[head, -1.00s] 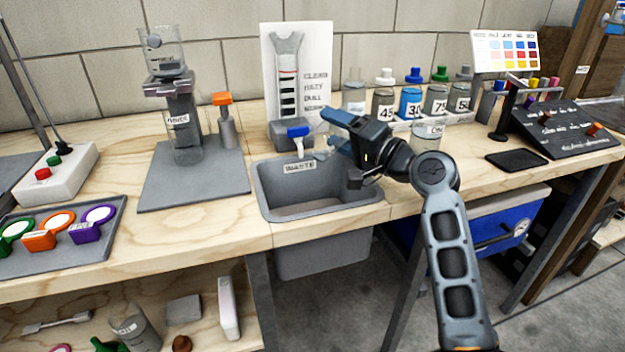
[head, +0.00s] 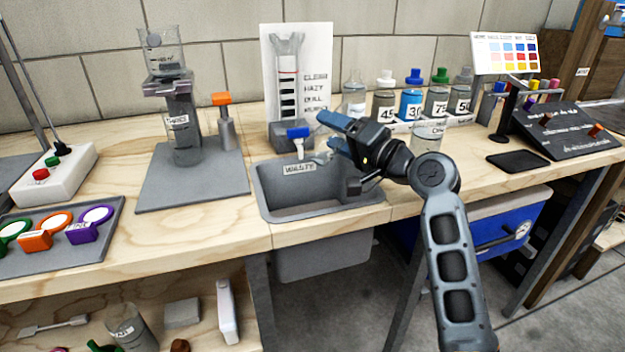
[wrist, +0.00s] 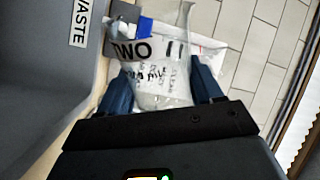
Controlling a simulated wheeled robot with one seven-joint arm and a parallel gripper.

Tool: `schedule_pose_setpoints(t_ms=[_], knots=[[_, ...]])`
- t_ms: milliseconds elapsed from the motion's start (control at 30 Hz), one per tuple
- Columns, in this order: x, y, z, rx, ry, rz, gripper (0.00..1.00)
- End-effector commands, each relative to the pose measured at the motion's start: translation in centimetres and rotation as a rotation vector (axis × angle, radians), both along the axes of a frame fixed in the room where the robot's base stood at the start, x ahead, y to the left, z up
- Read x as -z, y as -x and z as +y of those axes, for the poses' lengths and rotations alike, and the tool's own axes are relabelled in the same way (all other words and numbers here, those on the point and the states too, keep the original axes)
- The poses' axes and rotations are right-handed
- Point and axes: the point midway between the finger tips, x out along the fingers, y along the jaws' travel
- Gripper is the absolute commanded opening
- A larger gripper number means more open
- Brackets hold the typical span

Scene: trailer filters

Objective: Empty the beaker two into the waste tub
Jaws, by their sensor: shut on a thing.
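Beaker two (wrist: 165,88), clear glass with a white label reading TWO, is between my gripper's blue fingers in the wrist view. My gripper (head: 325,134) is shut on it, above the back right part of the waste tub in the head view; the fingers also show in the wrist view (wrist: 162,98). The beaker is hard to make out in the head view, and its contents cannot be told. The waste tub (head: 267,200) is a grey basin labelled WASTE, set into the bench front. Its wall also shows at the left of the wrist view (wrist: 45,70).
A blue-handled tap (head: 298,135) and a chart board (head: 310,60) stand behind the tub. Another beaker (head: 428,137) stands right of my gripper. Several labelled bottles (head: 411,95) stand behind it. A stand with glassware (head: 180,110) is left of the tub.

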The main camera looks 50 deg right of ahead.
Motion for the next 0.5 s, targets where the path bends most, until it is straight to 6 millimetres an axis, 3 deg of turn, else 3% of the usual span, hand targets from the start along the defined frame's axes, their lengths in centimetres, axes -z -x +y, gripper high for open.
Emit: schedule_pose_setpoints(t_ms=[500], knots=[[-0.27,-0.05,0.33,0.0,0.057,0.008,0.23]])
